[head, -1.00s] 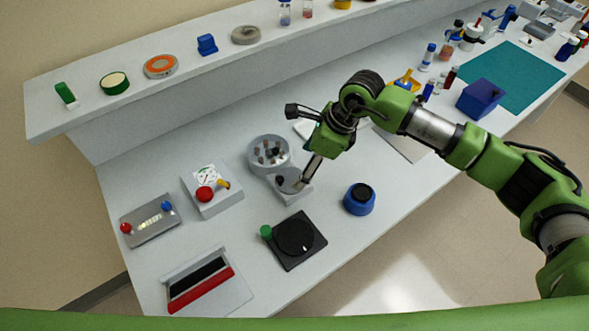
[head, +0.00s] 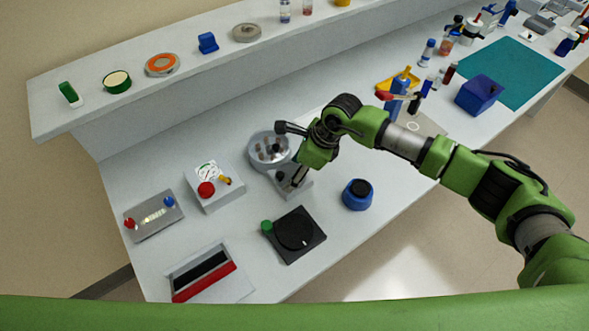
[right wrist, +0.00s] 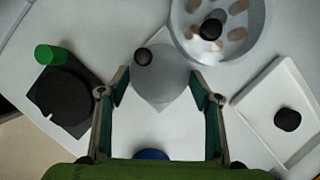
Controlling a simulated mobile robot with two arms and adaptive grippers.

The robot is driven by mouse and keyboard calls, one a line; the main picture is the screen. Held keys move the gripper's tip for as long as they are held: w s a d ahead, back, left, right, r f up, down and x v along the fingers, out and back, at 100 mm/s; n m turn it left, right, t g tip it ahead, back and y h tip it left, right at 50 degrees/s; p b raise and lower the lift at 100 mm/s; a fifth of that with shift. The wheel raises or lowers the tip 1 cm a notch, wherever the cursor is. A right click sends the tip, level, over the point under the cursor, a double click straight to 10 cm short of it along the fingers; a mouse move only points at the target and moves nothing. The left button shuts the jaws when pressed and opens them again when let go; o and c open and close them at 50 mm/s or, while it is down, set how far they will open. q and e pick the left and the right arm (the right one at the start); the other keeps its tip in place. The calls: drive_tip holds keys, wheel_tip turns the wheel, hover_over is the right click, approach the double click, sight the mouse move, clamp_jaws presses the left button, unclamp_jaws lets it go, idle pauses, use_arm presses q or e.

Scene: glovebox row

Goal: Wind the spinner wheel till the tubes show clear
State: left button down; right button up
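The spinner wheel (head: 256,139) is a grey round dish with several brownish tubes in a ring and a dark knob at its centre. It also shows in the right wrist view (right wrist: 179,35). Beside it is a grey crank disc (right wrist: 165,85) with a black knob (right wrist: 143,56) near its rim; this knob shows in the head view too (head: 281,175). My right gripper (right wrist: 161,92) is open above the crank disc, its fingers on either side, the black knob between them but further ahead. I cannot tell any contact. My left gripper is not in view.
A black plate device with a green knob (head: 267,227) and a blue round pot (head: 358,194) stand in front. A box with a red knob (head: 206,190) stands left. A white tray (right wrist: 245,98) lies right of the gripper in the wrist view. A shelf runs behind.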

drive_tip(key=shift+s+m, duration=0.1)
drive_tip(key=shift+m, duration=0.2)
drive_tip(key=m+t+b, duration=0.1)
drive_tip(key=m, duration=0.1)
drive_tip(key=shift+s+f+m, duration=0.1)
drive_tip(key=shift+m, duration=0.3)
drive_tip(key=m, duration=0.1)
drive_tip(key=m+t+b, duration=0.1)
drive_tip(key=m+h+b, duration=0.1)
drive_tip(key=shift+s+a+f+m, duration=0.1)
drive_tip(key=shift+s+a+m, duration=0.05)
drive_tip(key=shift+a+m, duration=0.15)
drive_tip(key=m+h+b, duration=0.1)
drive_tip(key=m+b, duration=0.1)
drive_tip(key=m+t+h+b, duration=0.1)
drive_tip(key=m+b, duration=0.2)
drive_tip(key=shift+a, duration=0.15)
drive_tip(key=shift+s+a+m+h+b, duration=0.1)
drive_tip(key=shift+m+h+b, duration=0.4)
drive_tip(key=shift+m+b, duration=0.6)
drive_tip(key=shift+a+m+h+b, duration=0.1)
drive_tip(key=shift+m+h+b, duration=0.55)
drive_tip(key=shift+m, duration=0.75)
drive_tip(key=o, duration=1.1)
drive_tip(key=shift+r, duration=0.2)
